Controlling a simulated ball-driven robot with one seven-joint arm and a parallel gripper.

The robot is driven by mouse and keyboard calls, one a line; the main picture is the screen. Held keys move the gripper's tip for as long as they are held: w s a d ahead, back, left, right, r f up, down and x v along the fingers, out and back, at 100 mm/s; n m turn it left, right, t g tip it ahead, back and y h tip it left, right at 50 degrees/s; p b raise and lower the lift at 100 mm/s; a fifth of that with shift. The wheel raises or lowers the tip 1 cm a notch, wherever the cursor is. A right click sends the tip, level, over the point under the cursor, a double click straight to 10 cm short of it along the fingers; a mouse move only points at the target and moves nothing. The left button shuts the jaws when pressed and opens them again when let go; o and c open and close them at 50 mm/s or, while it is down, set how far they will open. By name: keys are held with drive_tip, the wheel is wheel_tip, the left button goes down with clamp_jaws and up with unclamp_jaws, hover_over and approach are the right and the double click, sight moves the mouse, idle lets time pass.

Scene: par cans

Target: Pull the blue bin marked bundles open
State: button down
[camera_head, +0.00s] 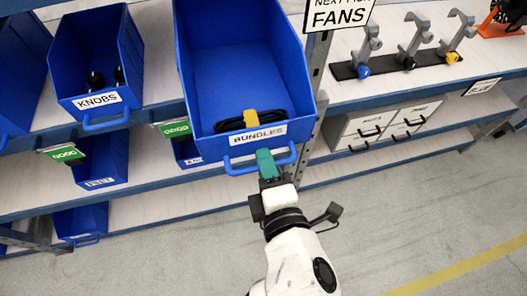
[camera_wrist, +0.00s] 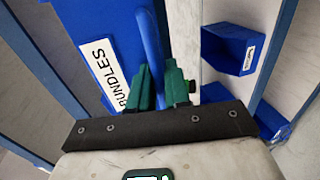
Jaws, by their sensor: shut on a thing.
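The blue bin marked bundles (camera_head: 215,142) juts out from the upper shelf in the head view, its inside in plain sight. A black cable bundle with a yellow tie (camera_head: 262,118) lies in its front end. A blue bar handle (camera_head: 236,167) runs across the bin's front under the white label. My gripper (camera_head: 266,163) has its green fingers at the middle of this handle. In the wrist view the fingers (camera_wrist: 162,88) stand on either side of the handle (camera_wrist: 150,40), shut on it. The bundles label (camera_wrist: 104,72) is left of the fingers there.
The knobs bin (camera_head: 104,98) stands to the left on the same shelf. Smaller blue bins (camera_head: 100,163) sit below. A metal post (camera_head: 314,85) is close on the right, with a fans sign (camera_head: 338,14). White drawers (camera_head: 385,125) are farther right. The floor (camera_head: 400,220) in front is clear.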

drive_tip(key=shift+f+v, duration=0.15)
drive_tip(key=shift+v, duration=0.5)
drive_tip(key=shift+f+v, duration=0.15)
drive_tip(key=shift+v, duration=0.5)
drive_tip(key=shift+s, duration=0.1)
drive_tip(key=c, duration=1.3)
unclamp_jaws()
drive_tip(key=b+v, duration=0.2)
drive_tip(key=v, duration=0.8)
drive_tip(key=shift+s, duration=0.3)
drive_tip(key=shift+d, duration=0.2)
